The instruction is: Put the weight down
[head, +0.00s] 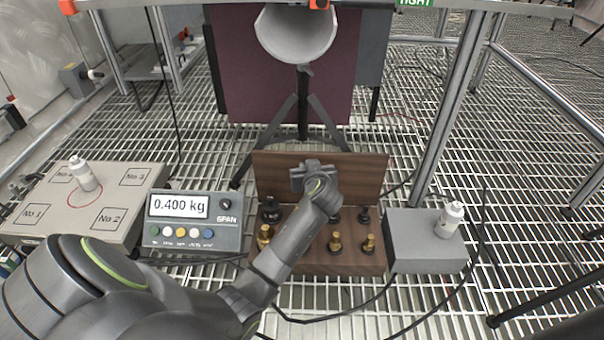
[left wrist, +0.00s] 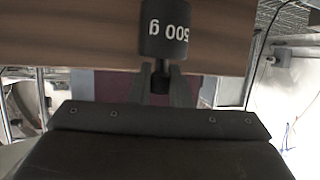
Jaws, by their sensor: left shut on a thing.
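My left gripper (head: 316,178) is over the wooden weight box (head: 292,262), in front of its raised back board. In the left wrist view my left gripper (left wrist: 160,88) is shut on the narrow neck of a black weight (left wrist: 165,30) marked 500 g. That weight is hidden behind my gripper and wrist in the head view. Brown wood fills the view behind it; I cannot tell whether the weight touches the box. Other black weights (head: 271,211) and brass weights (head: 368,243) stand upright in the box. My right gripper is not in view.
A display unit (head: 232,232) left of the box reads 0.400 kg. Black cables cross the grating.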

